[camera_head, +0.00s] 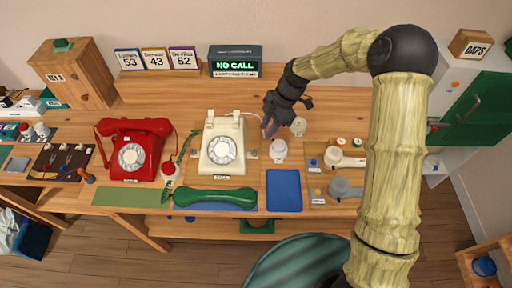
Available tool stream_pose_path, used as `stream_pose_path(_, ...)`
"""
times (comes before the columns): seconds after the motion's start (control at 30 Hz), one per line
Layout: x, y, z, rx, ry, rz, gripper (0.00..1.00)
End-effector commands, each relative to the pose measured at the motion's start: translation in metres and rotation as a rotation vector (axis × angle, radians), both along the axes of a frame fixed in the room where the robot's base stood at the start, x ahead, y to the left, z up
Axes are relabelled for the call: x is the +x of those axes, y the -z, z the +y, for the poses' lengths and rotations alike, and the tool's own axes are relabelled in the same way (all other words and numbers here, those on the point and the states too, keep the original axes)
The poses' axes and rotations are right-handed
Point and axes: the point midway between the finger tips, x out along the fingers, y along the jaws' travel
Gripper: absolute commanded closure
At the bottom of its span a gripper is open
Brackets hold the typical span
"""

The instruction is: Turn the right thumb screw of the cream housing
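The cream housing (222,160) is a rotary phone body with a dial, standing mid-table. At its right side is a small metal piece (252,154) that looks like the right thumb screw; a similar one (194,152) shows at its left side. Both are too small to tell how they are turned. My gripper (269,131) is dark, with pale purple-grey fingertips pointing down. It is to the right of and a little behind the right thumb screw, apart from it. The finger gap is too small to read, and I see nothing held.
A white round-topped object (279,151) stands just right of the screw. A green handset (215,198) lies in front of the housing, a blue mat (284,191) front right. A red phone (133,150) stands left. A part tray (337,161) is at right.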

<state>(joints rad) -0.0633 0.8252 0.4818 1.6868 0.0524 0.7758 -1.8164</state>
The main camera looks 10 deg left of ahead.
Motion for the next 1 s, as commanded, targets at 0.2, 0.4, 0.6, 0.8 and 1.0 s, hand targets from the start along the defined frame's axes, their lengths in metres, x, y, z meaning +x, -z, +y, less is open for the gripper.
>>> stream_pose_path(0.2, -0.01, 0.036, 0.013, -0.001, -0.003, 0.003, 0.71)
stream_pose_path(0.4, -0.018, 0.069, 0.023, -0.001, -0.002, 0.004, 0.71)
stream_pose_path(0.6, -0.023, 0.094, 0.032, 0.0, 0.0, 0.001, 0.71)
stream_pose_path(0.8, -0.024, 0.101, 0.034, 0.0, 0.0, -0.001, 0.71)
stream_pose_path(1.0, -0.024, 0.101, 0.034, 0.0, -0.001, -0.002, 0.75)
